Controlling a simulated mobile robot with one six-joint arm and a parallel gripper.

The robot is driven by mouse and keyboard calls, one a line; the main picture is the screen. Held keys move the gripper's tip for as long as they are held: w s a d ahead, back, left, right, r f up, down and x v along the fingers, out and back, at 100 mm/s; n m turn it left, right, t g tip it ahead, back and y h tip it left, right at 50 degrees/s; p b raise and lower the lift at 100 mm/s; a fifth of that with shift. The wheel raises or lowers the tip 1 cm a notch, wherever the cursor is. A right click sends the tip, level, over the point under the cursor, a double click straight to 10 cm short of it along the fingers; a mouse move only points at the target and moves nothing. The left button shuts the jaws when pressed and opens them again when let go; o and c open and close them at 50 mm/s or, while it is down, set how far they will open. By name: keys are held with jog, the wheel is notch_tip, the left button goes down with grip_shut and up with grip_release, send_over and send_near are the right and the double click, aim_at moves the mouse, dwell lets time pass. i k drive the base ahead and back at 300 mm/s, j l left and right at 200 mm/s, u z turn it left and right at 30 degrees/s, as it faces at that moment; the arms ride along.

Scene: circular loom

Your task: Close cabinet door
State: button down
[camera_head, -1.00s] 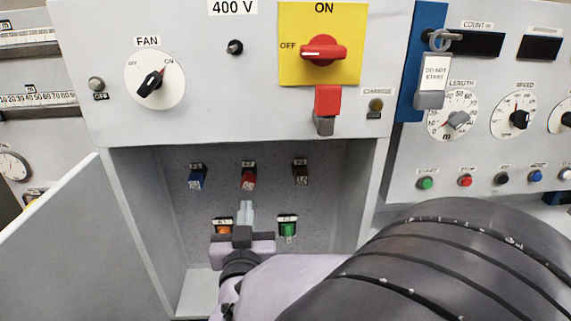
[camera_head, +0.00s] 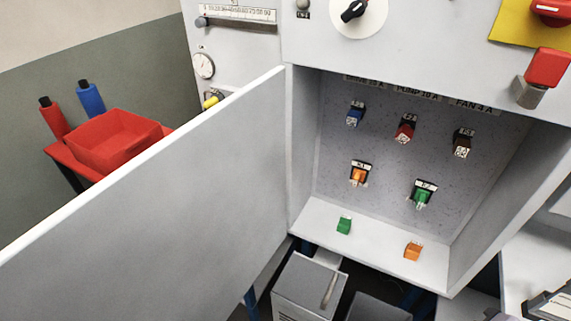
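The cabinet door (camera_head: 170,190) is a flat grey panel. It stands wide open, attached along the left side of the cabinet opening and reaching toward the lower left of the view. The open cabinet (camera_head: 400,235) shows its speckled back wall with several coloured fuses. A loose green block (camera_head: 344,226) and a loose orange block (camera_head: 412,251) lie on its floor.
A red tray (camera_head: 115,140) on a red stand, with a red and a blue cylinder beside it, is behind the door at left. Grey boxes (camera_head: 308,285) stand below the cabinet. A grey object (camera_head: 550,303), partly cut off, is at the lower right.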

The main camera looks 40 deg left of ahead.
aim_at(183, 230)
jog(key=k+j+u, duration=0.1)
jog(key=u, duration=0.35)
jog(key=j+u, duration=0.25)
jog(key=u, duration=0.15)
jog(key=k+j+u, duration=0.1)
jog(key=u, duration=0.35)
jog(key=j+u, duration=0.55)
jog(key=u, duration=0.3)
jog(key=i+j+z, duration=0.15)
jog(key=j+z, duration=0.15)
jog(key=i+j+z, duration=0.15)
jog(key=j+z, duration=0.45)
jog(key=i+j+z, duration=0.1)
jog(key=j+z, duration=0.15)
jog(key=j, duration=0.15)
jog(key=j+z, duration=0.2)
jog(key=z, duration=0.2)
jog(key=i+j+z, duration=0.1)
jog(key=z, duration=0.35)
jog(key=j+z, duration=0.4)
jog(key=k+l+u, duration=0.15)
jog(key=u, duration=0.2)
jog(key=k+l+u, duration=0.2)
jog(key=u, duration=0.15)
jog(key=k+u, duration=0.3)
jog(key=i+l, duration=0.1)
